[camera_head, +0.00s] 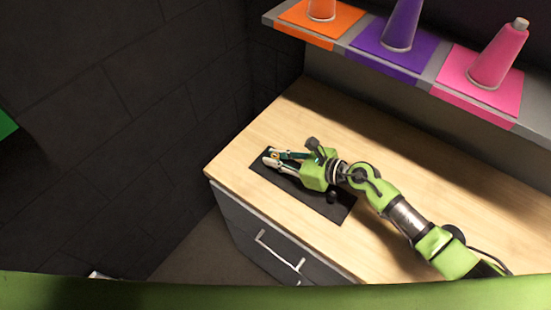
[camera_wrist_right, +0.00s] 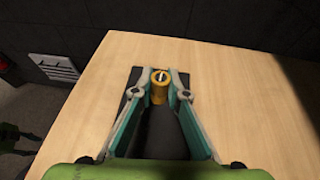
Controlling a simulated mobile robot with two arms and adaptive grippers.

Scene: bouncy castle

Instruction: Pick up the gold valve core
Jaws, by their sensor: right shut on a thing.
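The gold valve core (camera_wrist_right: 158,90) is a small gold cylinder with a pale slot in its top. In the right wrist view it stands between the fingertips of my right gripper (camera_wrist_right: 160,88), which is shut on it. In the head view my right gripper (camera_head: 272,157) is low over the left end of a black mat (camera_head: 338,210), and only a small bit of gold shows between its fingers. I cannot tell whether the valve core touches the mat. My left gripper is not in view.
The mat lies on a wooden worktop (camera_head: 290,115) with grey drawers (camera_head: 262,235) below. A shelf behind carries an orange cone (camera_head: 321,9), a purple cone (camera_head: 402,25) and a pink bottle-shaped thing (camera_head: 498,55) on coloured pads. A dark object (camera_head: 332,196) sits on the mat near my right gripper. Dark block walls stand behind.

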